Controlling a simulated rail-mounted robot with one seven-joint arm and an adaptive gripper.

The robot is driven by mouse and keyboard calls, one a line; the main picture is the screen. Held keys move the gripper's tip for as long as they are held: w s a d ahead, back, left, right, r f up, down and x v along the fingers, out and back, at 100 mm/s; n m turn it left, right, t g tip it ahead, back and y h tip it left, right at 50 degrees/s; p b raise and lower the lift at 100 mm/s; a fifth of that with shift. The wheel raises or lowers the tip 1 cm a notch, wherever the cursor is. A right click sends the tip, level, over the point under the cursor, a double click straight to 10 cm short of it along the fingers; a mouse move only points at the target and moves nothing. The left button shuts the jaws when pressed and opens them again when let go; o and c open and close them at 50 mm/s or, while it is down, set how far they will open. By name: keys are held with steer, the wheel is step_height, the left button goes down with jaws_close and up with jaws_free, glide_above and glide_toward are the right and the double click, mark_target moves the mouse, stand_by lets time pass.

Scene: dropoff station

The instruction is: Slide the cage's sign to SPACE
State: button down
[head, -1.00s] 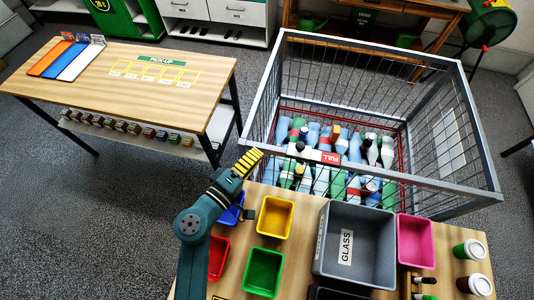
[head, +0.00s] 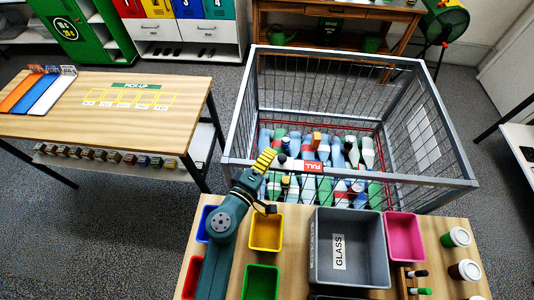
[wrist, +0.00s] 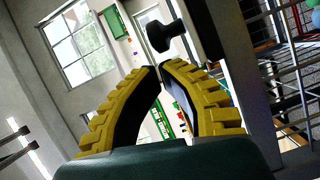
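The wire cage (head: 472,183) has a grey frame and is filled with bottles. Its sign (head: 312,166) sits on the near rail and shows a red face reading FULL. A dark knob (head: 281,158) shows just left of the sign. My gripper (head: 268,158) is at the near rail, left of the knob, its yellow fingers together and empty. In the wrist view my gripper's fingertips (wrist: 161,68) meet or nearly meet, and a dark knob (wrist: 165,36) stands just beyond them, apparently apart. The sign's face does not show clearly there.
The near table holds a grey GLASS bin (head: 376,262), a yellow tray (head: 266,231), a pink tray (head: 404,238), other coloured trays and several cups at the right. A PICK-UP table (head: 185,110) stands at the left. Floor is free between that table and the cage.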

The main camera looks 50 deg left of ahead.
steer(key=w+d, duration=0.6)
steer(key=shift+d, duration=0.2)
steer(key=shift+s+a+b, duration=0.1)
steer(key=shift+s+b, duration=0.05)
steer(key=shift+b, duration=0.15)
